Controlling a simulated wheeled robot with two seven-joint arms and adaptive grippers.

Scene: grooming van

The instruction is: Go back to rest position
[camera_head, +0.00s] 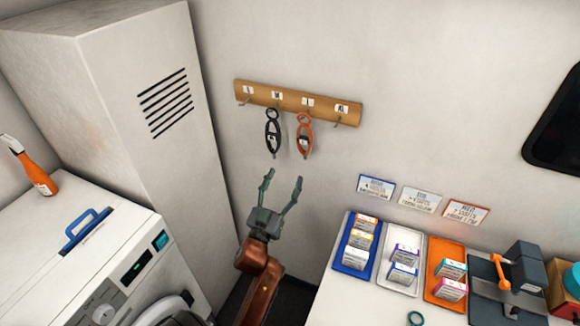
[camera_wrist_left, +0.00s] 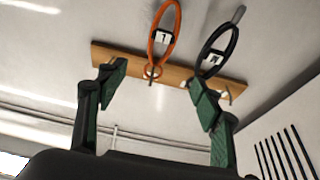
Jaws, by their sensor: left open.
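My left gripper (camera_head: 281,192) is open and empty in the head view, raised in front of the back wall below the wooden hook rail (camera_head: 325,108). A black looped item (camera_head: 272,133) and an orange looped item (camera_head: 304,136) hang from hooks on the rail, above the fingertips. In the left wrist view, the open fingers (camera_wrist_left: 158,85) frame the rail (camera_wrist_left: 180,75), with the orange item (camera_wrist_left: 152,45) and the black item (camera_wrist_left: 207,60) beyond them. Nothing is between the fingers. My right gripper is not in view.
A tall vented cabinet (camera_head: 120,100) and a white washer-like machine (camera_head: 100,265) stand left. The wall around the gripper is clear.

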